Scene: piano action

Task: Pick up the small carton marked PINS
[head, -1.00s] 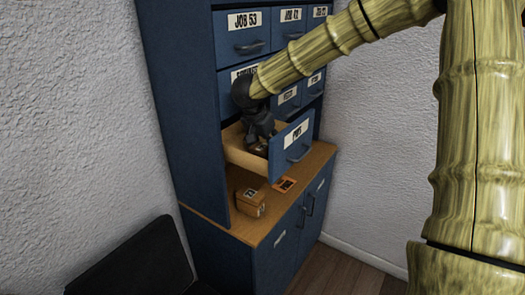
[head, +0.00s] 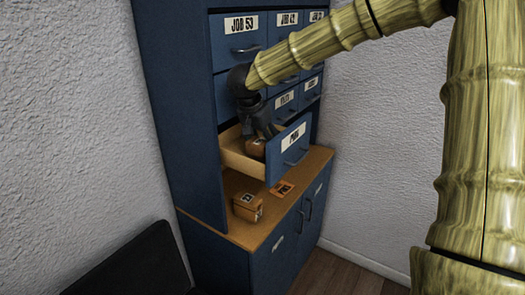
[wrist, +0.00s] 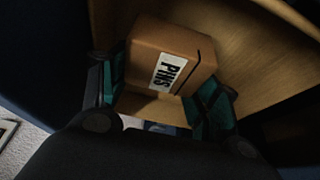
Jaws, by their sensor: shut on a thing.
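The small brown carton marked PINS (wrist: 169,62) is between the two teal-padded fingers of my gripper (wrist: 165,100) in the wrist view. Its white PINS label faces the camera. In the head view my gripper (head: 262,132) is at the open drawer (head: 238,158), shut on the carton (head: 256,147). The carton shows below the fingers, just behind the drawer front, partly hidden by it. I cannot tell whether its bottom is clear of the drawer floor.
The drawer belongs to a blue cabinet (head: 170,80) with several labelled shut drawers. Another small carton (head: 247,207) and an orange card (head: 282,188) lie on the wooden ledge (head: 232,232) below. A dark object (head: 130,265) stands at the lower left.

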